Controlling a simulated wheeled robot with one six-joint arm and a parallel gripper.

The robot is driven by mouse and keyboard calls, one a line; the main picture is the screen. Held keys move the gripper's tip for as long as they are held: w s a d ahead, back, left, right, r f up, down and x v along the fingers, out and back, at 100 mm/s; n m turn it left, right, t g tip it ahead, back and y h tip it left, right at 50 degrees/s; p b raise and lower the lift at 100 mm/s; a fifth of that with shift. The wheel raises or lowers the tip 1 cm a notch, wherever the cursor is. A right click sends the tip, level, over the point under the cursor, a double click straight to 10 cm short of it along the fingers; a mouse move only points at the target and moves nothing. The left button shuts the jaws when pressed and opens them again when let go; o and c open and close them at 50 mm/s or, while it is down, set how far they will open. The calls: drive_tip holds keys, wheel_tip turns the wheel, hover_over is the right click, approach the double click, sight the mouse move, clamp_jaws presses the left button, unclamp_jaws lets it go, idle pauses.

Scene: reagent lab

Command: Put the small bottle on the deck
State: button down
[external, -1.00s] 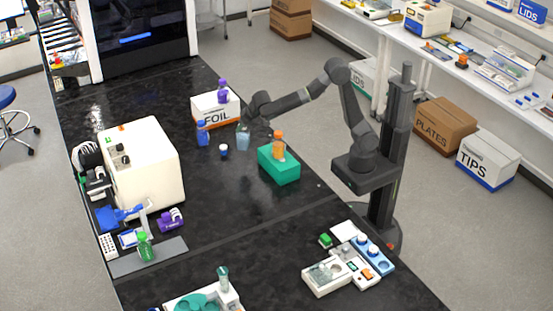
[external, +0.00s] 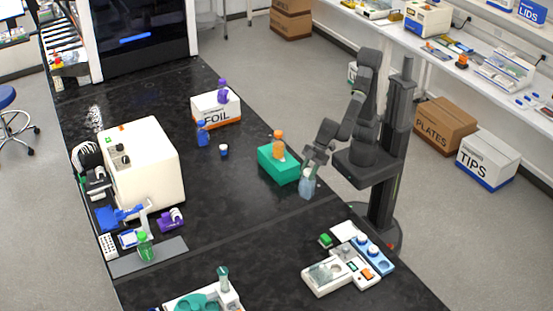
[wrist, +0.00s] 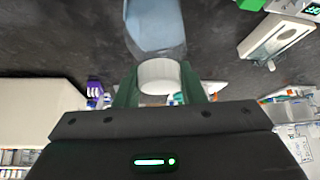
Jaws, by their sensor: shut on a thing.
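My gripper (external: 312,166) is shut on a pale-blue clear bottle (external: 307,187) near the bench's right edge. It holds the bottle by the white cap (wrist: 160,76); in the wrist view the two green fingers (wrist: 160,88) sit either side of that cap and the body (wrist: 155,27) extends away from them. The bottle looks roughly upright; its height above the bench is hard to tell. I cannot tell for sure which surface is the deck; a flat grey plate (external: 168,260) with a green bottle (external: 145,247) lies at the bench's left front.
A teal box (external: 277,168) bearing an orange-capped bottle (external: 278,146) stands just left of my gripper. Instruments (external: 342,273) stand in front. The middle of the black bench (external: 225,205) is clear.

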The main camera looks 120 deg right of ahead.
drive_tip(key=s+a+n+g+y+p, duration=0.15)
drive_tip(key=s+a+n, duration=0.25)
drive_tip(key=s+a, duration=0.55)
wheel_tip(320, 180, down, 10)
drive_tip(key=b, duration=0.4)
drive_tip(key=shift+d+y, duration=0.45)
drive_tip(key=shift+f+t, duration=0.15)
drive_tip(key=shift+t, duration=0.1)
drive_tip(key=c, duration=0.9)
unclamp_jaws()
drive_tip(key=shift+b, duration=0.3)
drive_tip(key=p+v, duration=0.3)
drive_tip(key=v, duration=0.9)
